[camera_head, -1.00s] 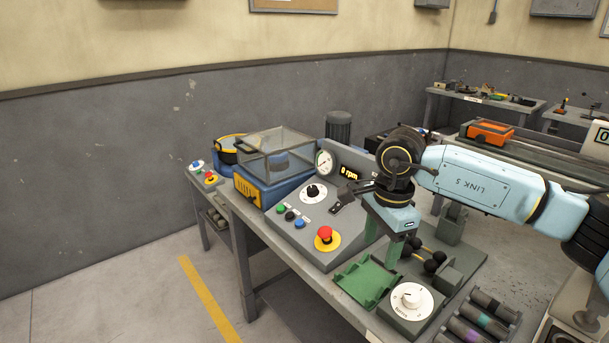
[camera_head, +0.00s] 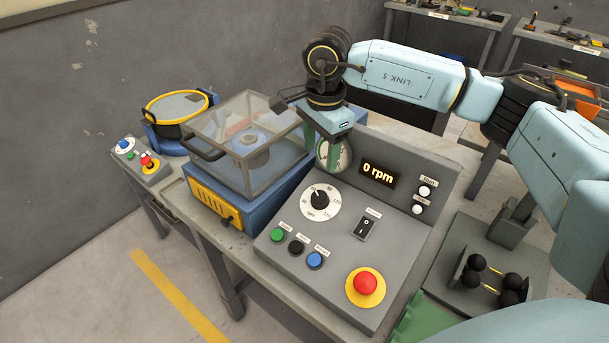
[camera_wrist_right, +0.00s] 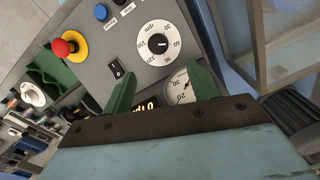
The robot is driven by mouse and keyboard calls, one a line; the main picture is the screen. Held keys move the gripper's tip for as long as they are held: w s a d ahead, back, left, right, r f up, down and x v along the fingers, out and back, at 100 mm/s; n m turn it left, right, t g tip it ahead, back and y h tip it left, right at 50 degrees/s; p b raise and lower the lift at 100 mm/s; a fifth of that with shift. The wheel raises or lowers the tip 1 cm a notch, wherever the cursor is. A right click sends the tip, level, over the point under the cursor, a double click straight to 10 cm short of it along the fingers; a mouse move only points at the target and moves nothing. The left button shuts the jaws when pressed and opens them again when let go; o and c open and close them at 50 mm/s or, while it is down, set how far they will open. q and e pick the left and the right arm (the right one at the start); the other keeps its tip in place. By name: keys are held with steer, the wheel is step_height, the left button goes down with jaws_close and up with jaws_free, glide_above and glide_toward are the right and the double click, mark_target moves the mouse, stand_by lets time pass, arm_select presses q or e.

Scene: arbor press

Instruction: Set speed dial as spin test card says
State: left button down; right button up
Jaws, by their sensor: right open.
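The speed dial (camera_head: 320,201) is a black knob on a round white scale on the grey sloped control panel (camera_head: 400,240). It also shows in the right wrist view (camera_wrist_right: 158,43), with its scale marked rpm. The display (camera_head: 378,173) reads 0 rpm. My right gripper (camera_head: 322,160) is open and empty, above the top of the panel in front of the round gauge (camera_head: 335,158), beyond the dial. In the right wrist view its two green fingers (camera_wrist_right: 163,88) stand apart, with the dial past their tips. I cannot make out a spin test card. My left gripper is not in view.
A clear-lidded spin box (camera_head: 245,145) stands left of the panel. The panel also carries a rocker switch (camera_head: 366,225), green (camera_head: 278,235), black and blue buttons, and a red emergency stop (camera_head: 365,284). A stand with black balls (camera_head: 490,280) is at right.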

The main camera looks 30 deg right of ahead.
glide_toward(318, 196)
steer(key=shift+s+f, duration=0.1)
steer(key=shift+s, duration=0.2)
steer(key=f, duration=0.6)
steer(key=f+p, duration=0.1)
steer(key=f, duration=0.1)
steer(key=shift+w+f, duration=0.4)
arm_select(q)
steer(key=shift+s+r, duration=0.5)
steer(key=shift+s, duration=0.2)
arm_select(e)
steer(key=shift+c, duration=0.6)
steer(key=c, duration=0.9)
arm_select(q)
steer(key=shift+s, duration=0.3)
